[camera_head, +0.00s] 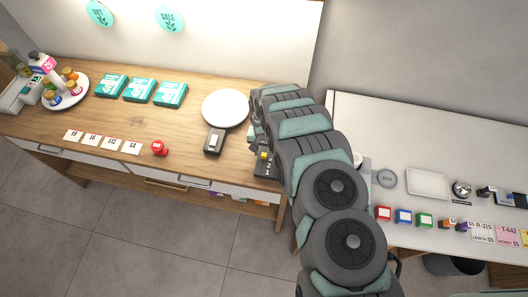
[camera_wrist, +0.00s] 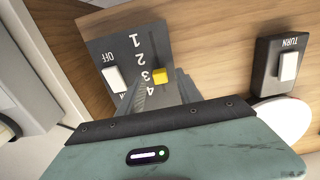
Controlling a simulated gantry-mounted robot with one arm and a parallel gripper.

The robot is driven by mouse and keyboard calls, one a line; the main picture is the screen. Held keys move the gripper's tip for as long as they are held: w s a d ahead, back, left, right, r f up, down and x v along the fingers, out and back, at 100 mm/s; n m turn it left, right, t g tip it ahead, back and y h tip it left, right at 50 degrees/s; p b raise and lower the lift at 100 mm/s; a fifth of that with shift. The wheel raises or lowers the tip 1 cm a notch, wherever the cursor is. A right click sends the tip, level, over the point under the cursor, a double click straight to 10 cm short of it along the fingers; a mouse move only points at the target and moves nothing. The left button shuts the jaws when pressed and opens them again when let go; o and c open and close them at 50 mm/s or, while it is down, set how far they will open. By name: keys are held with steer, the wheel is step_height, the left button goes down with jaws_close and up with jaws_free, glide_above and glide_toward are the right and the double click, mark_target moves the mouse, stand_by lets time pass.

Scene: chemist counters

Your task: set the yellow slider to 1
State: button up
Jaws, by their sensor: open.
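The slider panel is a dark grey plate (camera_wrist: 125,48) with white numbers 1 to 4, on the wooden counter. Its yellow slider knob (camera_wrist: 162,76) stands beside the 3 in the wrist view, with the 1 at the far end of the scale. The knob also shows in the head view (camera_head: 264,155), at the counter's right end beside my arm. My gripper (camera_wrist: 161,90) is open over the panel, its fingers appearing on either side of the knob's near side. Whether they touch it cannot be told. My arm hides part of the panel in the head view.
A white OFF rocker switch (camera_wrist: 112,79) sits on the same panel, close left of the scale. A separate TURN switch box (camera_wrist: 269,70) and a white round plate (camera_head: 225,107) are nearby. A red knob (camera_head: 158,148) and number cards (camera_head: 103,141) lie farther left.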

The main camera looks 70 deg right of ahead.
steer(key=shift+f, duration=0.8)
jaws_close()
stand_by(1.0)
